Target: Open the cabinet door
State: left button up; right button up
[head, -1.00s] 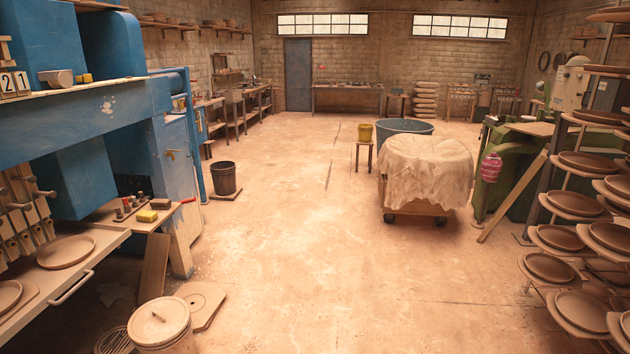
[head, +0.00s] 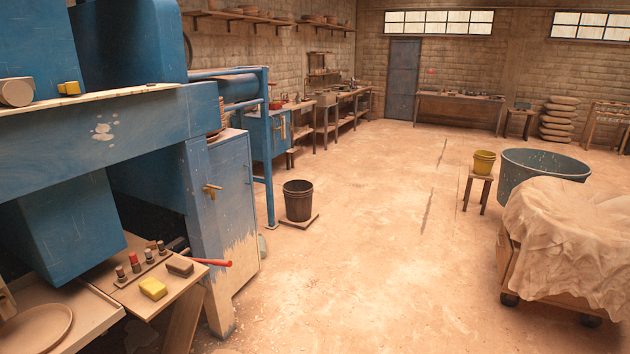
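A blue-grey cabinet door (head: 232,205) with worn, bare lower paint stands on the left, behind the blue press post. It looks shut. Another blue cabinet (head: 264,137) with a brass-coloured handle is farther back, behind the blue frame. Neither of my grippers is in the head view.
A press shelf (head: 155,295) with a yellow block and a red-handled tool juts out before the cabinet. A black bucket (head: 298,200) stands beyond it. A cloth-covered cart (head: 565,235) is at right. The middle floor (head: 370,250) is clear.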

aim_at(230, 161)
jog(key=i+z, duration=0.25)
jog(key=i, duration=0.9)
jog(key=i+j+z, duration=0.2)
jog(key=i, duration=0.95)
jog(key=i+u, duration=0.45)
jog(key=i, duration=0.25)
jog(key=i+l+u, duration=0.15)
jog(key=i+u, duration=0.3)
jog(key=i, duration=0.25)
jog(key=i+j+u, duration=0.1)
jog(key=i+j, duration=0.15)
jog(key=i, duration=0.15)
jog(key=i+j+u, duration=0.1)
jog(key=i, duration=0.3)
jog(key=j, duration=0.05)
